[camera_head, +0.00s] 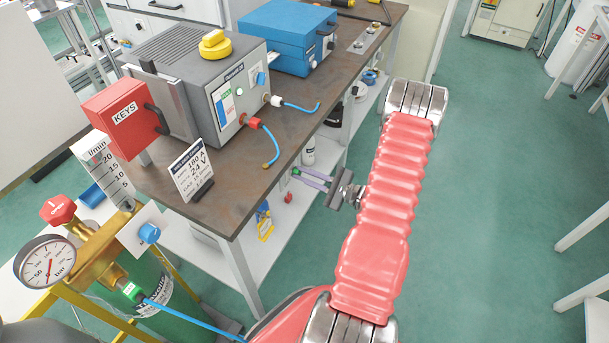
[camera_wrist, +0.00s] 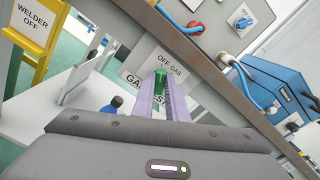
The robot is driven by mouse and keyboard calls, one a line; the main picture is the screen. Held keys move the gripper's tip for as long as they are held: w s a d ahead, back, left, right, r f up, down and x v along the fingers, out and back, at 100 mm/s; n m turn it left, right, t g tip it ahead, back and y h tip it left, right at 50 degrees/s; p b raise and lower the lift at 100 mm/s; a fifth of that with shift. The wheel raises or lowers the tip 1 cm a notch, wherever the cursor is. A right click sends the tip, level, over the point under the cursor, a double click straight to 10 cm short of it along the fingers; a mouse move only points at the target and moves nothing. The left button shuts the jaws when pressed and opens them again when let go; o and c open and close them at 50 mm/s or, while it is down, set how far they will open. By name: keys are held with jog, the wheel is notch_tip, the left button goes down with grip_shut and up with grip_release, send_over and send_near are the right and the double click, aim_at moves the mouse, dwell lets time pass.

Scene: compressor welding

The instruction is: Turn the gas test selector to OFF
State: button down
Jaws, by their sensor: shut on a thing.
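In the wrist view a pale plate (camera_wrist: 144,71) carries the words "OFF", "GAS" and "GAS TEST", partly covered by my fingers. A green selector handle (camera_wrist: 160,73) stands in front of it, between the tips of my lavender fingers. My gripper (camera_wrist: 164,86) is shut on this green handle. In the head view my gripper (camera_head: 303,177) reaches in under the front edge of the workbench, with a small green spot at its tips. The plate's markings cannot be read there, and the handle's exact setting is unclear.
The workbench (camera_head: 245,199) overhangs close to my gripper. On it stand a grey welder (camera_head: 180,55), a blue box (camera_head: 285,35) and a red KEYS box (camera_head: 120,118). A gas cylinder with gauge (camera_head: 45,262) stands at left.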

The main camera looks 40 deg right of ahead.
jog(key=c, duration=1.8)
grip_release()
jog(key=shift+o, duration=0.2)
jog(key=shift+s, duration=0.1)
jog(key=v, duration=1.3)
jog(key=shift+s, duration=0.35)
jog(key=shift+d, duration=0.1)
